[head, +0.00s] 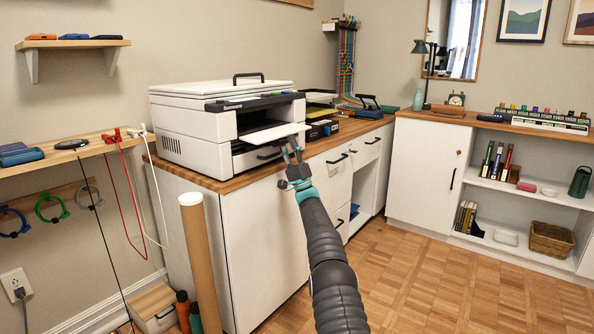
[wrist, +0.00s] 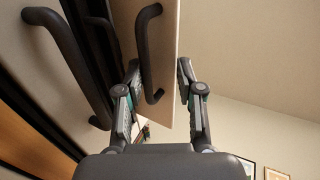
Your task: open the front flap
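A white printer (head: 195,125) stands on the wood-topped cabinet. Its front flap (head: 276,132) sticks out from the front at a near-level tilt, with a dark gap behind it. My gripper (head: 291,152) is just below and in front of the flap's outer edge, fingers apart. In the wrist view the pale flap (wrist: 172,30) with its black handle (wrist: 148,50) lies ahead, and the handle's near end is between the fingers of my gripper (wrist: 160,80). I cannot tell whether a finger touches it. Another black handle (wrist: 68,65) shows further left.
A drawer handle (head: 268,154) is on the printer's lower front. The wooden counter (head: 335,140) holds dark boxes (head: 322,128) to the right. A brown tube (head: 198,255) stands before the cabinet. The parquet floor (head: 440,295) to the right is clear.

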